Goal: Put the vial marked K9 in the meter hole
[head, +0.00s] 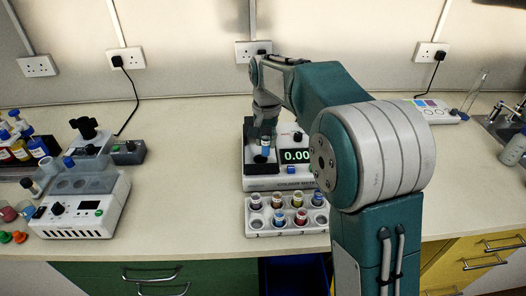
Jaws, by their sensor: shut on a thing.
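The colour meter (283,184) stands at mid-bench, with a dark block on its left side and a lit display reading 0.00. My gripper (267,124) is above the dark block, pointing down. It is shut on a small vial (266,141) with a bluish look, held upright over or at the meter's hole area. I cannot tell whether the vial's lower end is inside the hole. The mark on it is too small to read. A pale rack (254,233) in front of the meter holds several vials with coloured contents; some of its places are empty.
A white instrument (84,222) with a knob stands at the left, near coloured bottles (18,150) and small caps. A dark grey box (128,153) is behind it. A flat white device (436,112) lies at the back right, by a sink. Bench between instrument and meter is clear.

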